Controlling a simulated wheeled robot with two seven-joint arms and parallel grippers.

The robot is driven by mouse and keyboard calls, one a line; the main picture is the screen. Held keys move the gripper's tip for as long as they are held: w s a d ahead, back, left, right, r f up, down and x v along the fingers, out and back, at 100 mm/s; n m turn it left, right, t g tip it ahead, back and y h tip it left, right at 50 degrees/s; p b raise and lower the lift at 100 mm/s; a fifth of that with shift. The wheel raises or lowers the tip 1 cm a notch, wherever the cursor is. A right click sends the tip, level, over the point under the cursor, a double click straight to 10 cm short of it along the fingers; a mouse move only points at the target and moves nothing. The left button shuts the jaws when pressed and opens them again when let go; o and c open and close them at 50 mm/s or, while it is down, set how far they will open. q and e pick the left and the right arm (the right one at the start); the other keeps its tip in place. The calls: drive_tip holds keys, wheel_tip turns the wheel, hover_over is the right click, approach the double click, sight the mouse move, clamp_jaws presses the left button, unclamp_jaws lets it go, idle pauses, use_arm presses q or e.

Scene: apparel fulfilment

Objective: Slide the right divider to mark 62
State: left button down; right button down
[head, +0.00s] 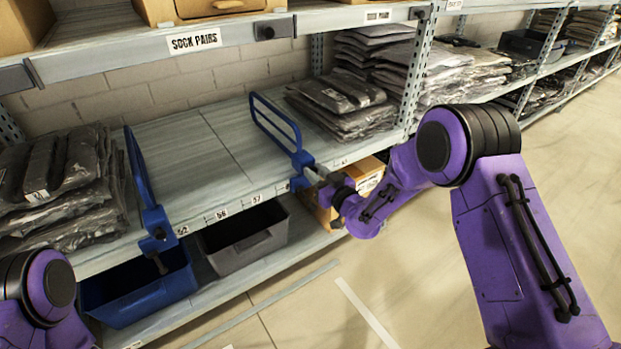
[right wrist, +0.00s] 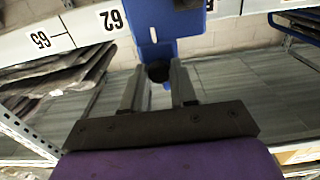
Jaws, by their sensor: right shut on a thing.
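The right divider (head: 275,125) is a blue frame standing upright across the middle shelf, left of a stack of bagged dark garments. My right gripper (head: 326,180) is at its front end. In the right wrist view, which is upside down, my right gripper (right wrist: 158,95) is shut on the divider's black knob (right wrist: 158,73). The blue divider front (right wrist: 155,20) bears a white pointer line. The label 62 (right wrist: 109,19) is just left of the divider there, apart from the pointer line. My left gripper is out of view; only part of the left arm shows.
The left divider (head: 143,175) stands near mark 52, beside bagged garments (head: 65,185). The shelf (head: 190,145) between the dividers is empty. Garment stacks (head: 343,105) stand right of the right divider. Blue and grey bins (head: 243,245) and a cardboard box (head: 368,175) sit below.

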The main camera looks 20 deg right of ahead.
drive_tip(key=shift+d, duration=0.1)
drive_tip(key=c, duration=0.9)
unclamp_jaws()
drive_tip(key=shift+s, duration=0.1)
drive_tip(key=p+v, duration=0.1)
drive_tip(key=v, duration=0.9)
drive_tip(key=shift+s, duration=0.2)
